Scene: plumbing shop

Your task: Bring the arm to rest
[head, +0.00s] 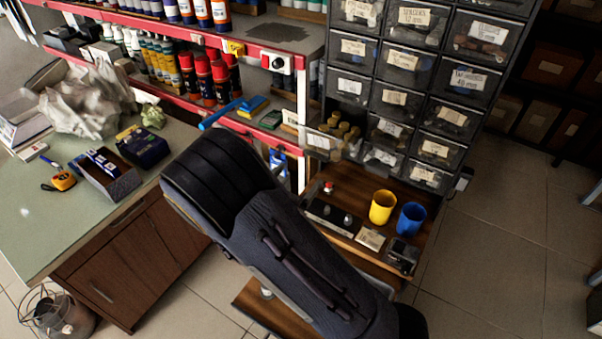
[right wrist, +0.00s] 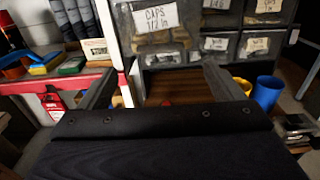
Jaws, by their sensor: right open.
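My right arm (head: 265,215) crosses the middle of the head view, and its own bulk hides the gripper there. In the right wrist view my right gripper (right wrist: 158,88) is open, its two fingers apart with nothing between them. It points toward the drawer cabinet (right wrist: 222,20). A clear drawer (right wrist: 152,22) labelled "CAPS 1/2 in" is just beyond the fingers; I cannot tell whether they touch it. In the head view this drawer (head: 320,143) stands out from the cabinet, with several brass caps in it. My left gripper is not in view.
A wooden shelf below the cabinet holds a yellow cup (head: 382,207), a blue cup (head: 409,220) and small parts. A red-edged shelf (head: 188,38) with bottles and tubes is at the left. A green-topped counter (head: 60,215) stands left of my arm. The floor at right is clear.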

